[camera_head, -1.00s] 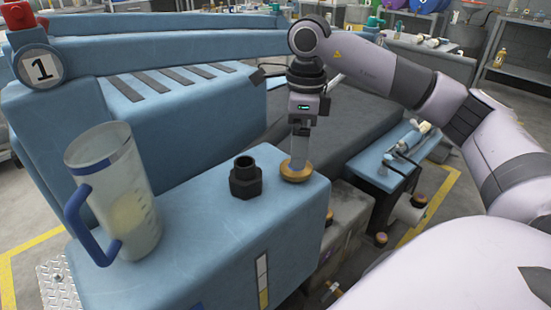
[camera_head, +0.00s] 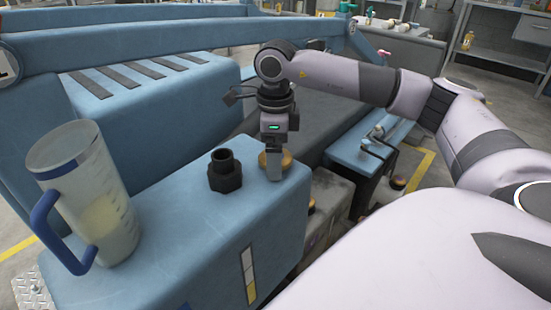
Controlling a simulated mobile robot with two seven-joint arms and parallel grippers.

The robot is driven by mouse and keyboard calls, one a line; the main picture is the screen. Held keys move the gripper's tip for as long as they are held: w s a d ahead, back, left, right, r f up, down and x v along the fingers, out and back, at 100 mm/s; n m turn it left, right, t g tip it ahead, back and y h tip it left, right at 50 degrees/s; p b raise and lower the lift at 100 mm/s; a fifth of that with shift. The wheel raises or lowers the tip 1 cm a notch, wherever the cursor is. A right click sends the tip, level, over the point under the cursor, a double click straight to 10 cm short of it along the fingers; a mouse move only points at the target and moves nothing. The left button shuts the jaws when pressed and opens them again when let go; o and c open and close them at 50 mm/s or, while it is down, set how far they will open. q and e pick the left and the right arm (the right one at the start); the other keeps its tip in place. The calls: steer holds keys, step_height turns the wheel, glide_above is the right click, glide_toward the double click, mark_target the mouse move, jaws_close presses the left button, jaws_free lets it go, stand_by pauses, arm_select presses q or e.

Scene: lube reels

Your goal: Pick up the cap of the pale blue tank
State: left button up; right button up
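The pale blue tank (camera_head: 185,240) fills the lower middle of the head view. A black filler neck (camera_head: 225,170) stands open on its top. The gold-brown cap (camera_head: 287,160) lies on the tank top to the right of the neck, near the right edge. My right gripper (camera_head: 273,170) points down at the cap. One finger shows in front of the cap and hides its middle; the other finger is hidden. I cannot tell whether the fingers touch the cap or how far apart they are. My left gripper is not in view.
A clear measuring jug (camera_head: 110,190) with a blue handle stands on the tank left of the neck. A blue beam (camera_head: 180,47) crosses behind. A blue bench (camera_head: 370,155) with small parts is to the right.

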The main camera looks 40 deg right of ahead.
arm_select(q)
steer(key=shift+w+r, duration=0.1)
arm_select(e)
steer(key=c, duration=1.1)
